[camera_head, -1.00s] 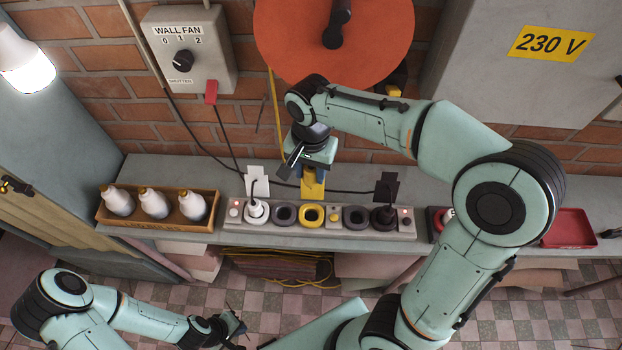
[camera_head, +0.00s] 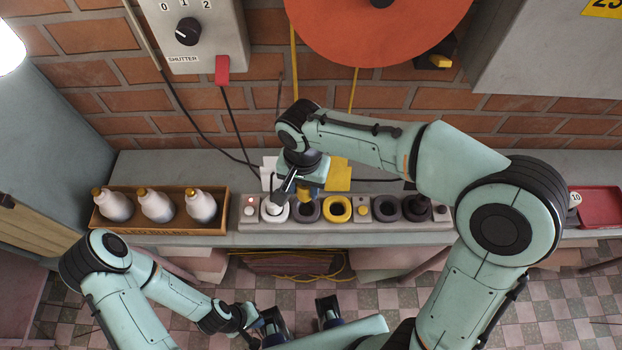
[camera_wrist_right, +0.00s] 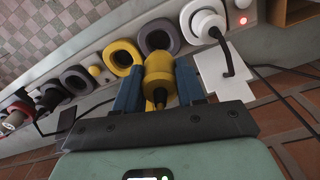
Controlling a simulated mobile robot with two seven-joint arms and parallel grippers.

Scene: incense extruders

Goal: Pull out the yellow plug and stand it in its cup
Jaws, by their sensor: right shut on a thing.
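My right gripper (camera_head: 303,187) is shut on the yellow plug (camera_wrist_right: 158,76), over the socket strip. In the right wrist view the plug sits between the blue fingers (camera_wrist_right: 158,88), its dark cord end facing the camera. It overlaps a grey ring (camera_wrist_right: 160,36); I cannot tell whether they touch. The yellow ring (camera_head: 338,209) on the strip looks empty and is right of my right gripper in the head view.
The grey strip (camera_head: 248,226) also carries a white plug (camera_head: 275,210), grey rings (camera_head: 413,208) and a dark plug. A wooden crate (camera_head: 160,226) with three bottles stands left. A red tray (camera_head: 597,196) is far right. Cords run behind the strip; an orange disc hangs above.

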